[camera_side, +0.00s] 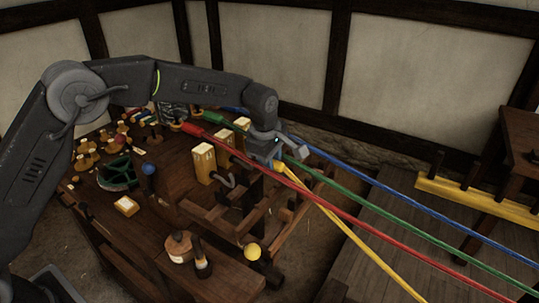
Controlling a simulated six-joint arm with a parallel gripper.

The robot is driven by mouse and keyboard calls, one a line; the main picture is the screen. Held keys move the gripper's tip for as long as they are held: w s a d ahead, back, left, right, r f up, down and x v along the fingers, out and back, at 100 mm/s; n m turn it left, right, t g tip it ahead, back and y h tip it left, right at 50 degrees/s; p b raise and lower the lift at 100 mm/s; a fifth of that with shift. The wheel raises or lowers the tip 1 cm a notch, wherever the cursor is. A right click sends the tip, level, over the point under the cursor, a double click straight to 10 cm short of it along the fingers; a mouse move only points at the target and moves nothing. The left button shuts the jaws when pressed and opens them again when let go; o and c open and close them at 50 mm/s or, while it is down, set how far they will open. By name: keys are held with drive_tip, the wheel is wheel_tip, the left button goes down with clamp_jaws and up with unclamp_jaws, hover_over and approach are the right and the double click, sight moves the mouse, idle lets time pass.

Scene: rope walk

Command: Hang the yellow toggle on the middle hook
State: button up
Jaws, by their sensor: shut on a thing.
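My gripper (266,157) is shut on the yellow toggle (279,167) at the end of the yellow rope (345,228), in the air above the wooden frame at the right end of the bench. The toggle is mostly hidden by my gripper. Pale wooden blocks (203,163) stand on the bench just left of my gripper. A grey curved metal hook (224,180) shows low beside them. I cannot tell which hook is the middle one; my gripper and the blocks hide part of that area.
The red toggle (194,129), green toggle (208,117) and blue rope (400,209) lie behind the blocks; their taut ropes run to the lower right past my gripper.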

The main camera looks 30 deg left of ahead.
drive_tip(key=shift+f, duration=1.2)
drive_tip(key=shift+f, duration=0.25)
drive_tip(key=o, duration=0.9)
drive_tip(key=shift+r, duration=4)
